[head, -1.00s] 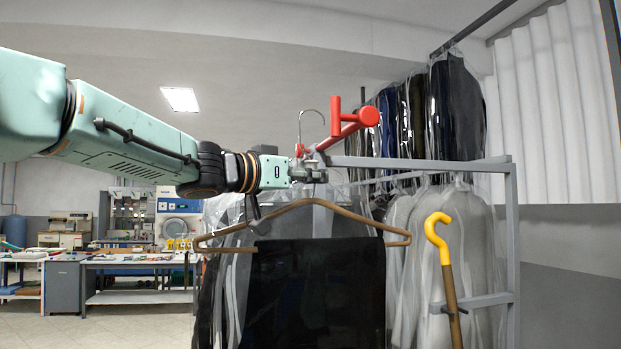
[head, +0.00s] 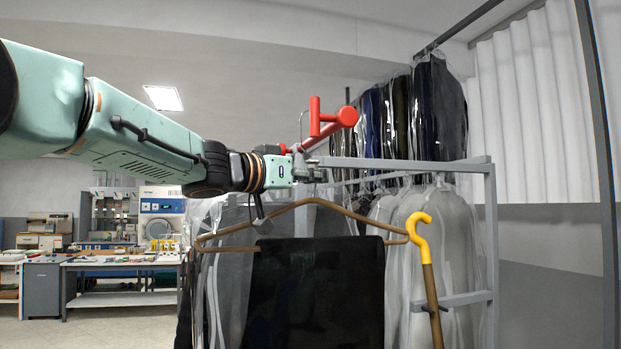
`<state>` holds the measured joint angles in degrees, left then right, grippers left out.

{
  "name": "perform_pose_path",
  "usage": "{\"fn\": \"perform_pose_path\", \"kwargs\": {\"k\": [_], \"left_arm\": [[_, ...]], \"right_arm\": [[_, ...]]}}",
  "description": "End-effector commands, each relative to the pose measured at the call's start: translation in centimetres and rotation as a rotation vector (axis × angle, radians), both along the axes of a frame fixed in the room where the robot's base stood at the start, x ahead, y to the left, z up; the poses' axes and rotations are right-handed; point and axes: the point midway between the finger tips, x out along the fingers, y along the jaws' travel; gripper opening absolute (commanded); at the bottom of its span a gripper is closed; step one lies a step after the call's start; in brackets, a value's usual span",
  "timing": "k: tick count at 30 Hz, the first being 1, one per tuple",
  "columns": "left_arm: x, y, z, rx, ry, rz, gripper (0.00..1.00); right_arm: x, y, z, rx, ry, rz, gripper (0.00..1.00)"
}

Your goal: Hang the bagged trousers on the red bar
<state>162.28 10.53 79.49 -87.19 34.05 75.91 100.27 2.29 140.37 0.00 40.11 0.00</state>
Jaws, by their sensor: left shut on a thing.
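The bagged trousers (head: 318,300) are a dark panel hanging from a brown hanger (head: 352,214). My left gripper (head: 310,172) is shut on the hanger's metal neck and holds it up in front of the rack. The thin grey hanger hook (head: 301,128) rises above the gripper and shows nearly edge-on. The red bar (head: 334,124), with a short upright peg, slants just right of the hook at about its height. In the picture they are close, and I cannot tell whether they touch. My right gripper is out of view.
A grey metal rack (head: 400,164) stands behind and right, full of bagged garments (head: 455,225). A pole with a yellow hooked top (head: 420,236) stands at right, close to the hanger's right end. Dark bagged garments (head: 440,105) hang higher behind. Worktables (head: 125,265) stand far left.

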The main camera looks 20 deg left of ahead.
Motion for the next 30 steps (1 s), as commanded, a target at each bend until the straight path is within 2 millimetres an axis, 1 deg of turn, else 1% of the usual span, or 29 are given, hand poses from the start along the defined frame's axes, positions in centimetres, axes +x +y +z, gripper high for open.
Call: {"fn": "perform_pose_path", "kwargs": {"k": [16, 30], "left_arm": [[0.8, -1.5, 0.2, -0.001, -0.003, 0.0, 0.0], [0.8, -1.4, 0.2, -0.001, -0.004, 0.0, 0.0]], "right_arm": [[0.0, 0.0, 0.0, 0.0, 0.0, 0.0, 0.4], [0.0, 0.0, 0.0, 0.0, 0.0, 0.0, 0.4]]}}
